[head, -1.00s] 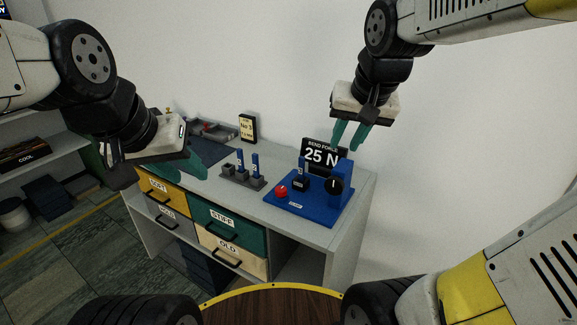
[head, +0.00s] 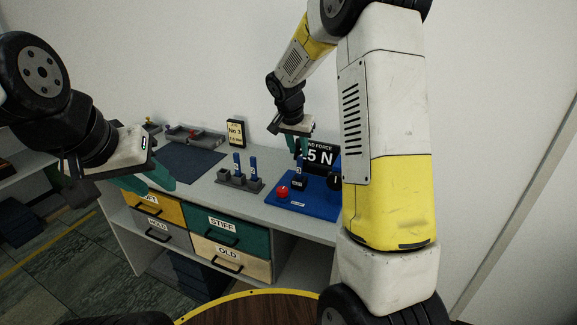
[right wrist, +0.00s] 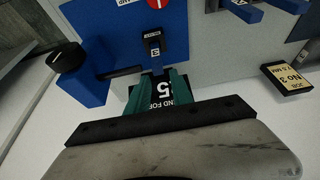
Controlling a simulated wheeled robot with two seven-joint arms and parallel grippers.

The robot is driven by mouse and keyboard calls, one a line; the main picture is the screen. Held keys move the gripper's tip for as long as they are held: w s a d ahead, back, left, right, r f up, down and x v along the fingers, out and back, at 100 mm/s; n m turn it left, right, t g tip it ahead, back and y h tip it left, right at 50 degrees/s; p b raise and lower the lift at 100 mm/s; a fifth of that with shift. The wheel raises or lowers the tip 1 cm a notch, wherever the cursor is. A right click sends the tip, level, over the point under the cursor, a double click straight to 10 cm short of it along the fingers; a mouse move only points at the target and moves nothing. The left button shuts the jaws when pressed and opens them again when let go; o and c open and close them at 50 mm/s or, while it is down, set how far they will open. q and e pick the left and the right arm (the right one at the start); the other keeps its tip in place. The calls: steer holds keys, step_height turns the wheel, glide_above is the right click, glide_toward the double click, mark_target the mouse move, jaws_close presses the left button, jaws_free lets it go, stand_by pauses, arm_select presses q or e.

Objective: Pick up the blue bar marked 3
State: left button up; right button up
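The blue bar marked 3 (right wrist: 154,58) stands in the dark holder of the blue press in the right wrist view. In the head view, my right gripper (head: 302,146) is above that holder (head: 298,184) and largely hides the bar. In the right wrist view my right gripper (right wrist: 162,80) has its teal fingers apart, with the bar just beyond the tips. I cannot tell whether they touch it. My left gripper (head: 150,182) hangs at the left, in front of the table and far from the bar; its finger gap is unclear.
The blue press base (head: 308,207) carries a red button (head: 282,191) and a black knob (right wrist: 67,57). A force display (head: 322,156) stands behind. A grey rack (head: 240,183) holds two blue bars. A job sign (head: 235,133) and dark mat (head: 187,161) are further left.

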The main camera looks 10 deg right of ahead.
mark_target(300, 157)
steer(key=x, duration=0.4)
steer(key=shift+s+a+f, duration=0.1)
steer(key=shift+s+a, duration=0.1)
steer(key=shift+s, duration=0.2)
steer(key=shift+w+d+f, duration=0.15)
steer(key=shift+w+f, duration=0.05)
steer(key=shift+f, duration=0.25)
jaws_close()
stand_by(0.6)
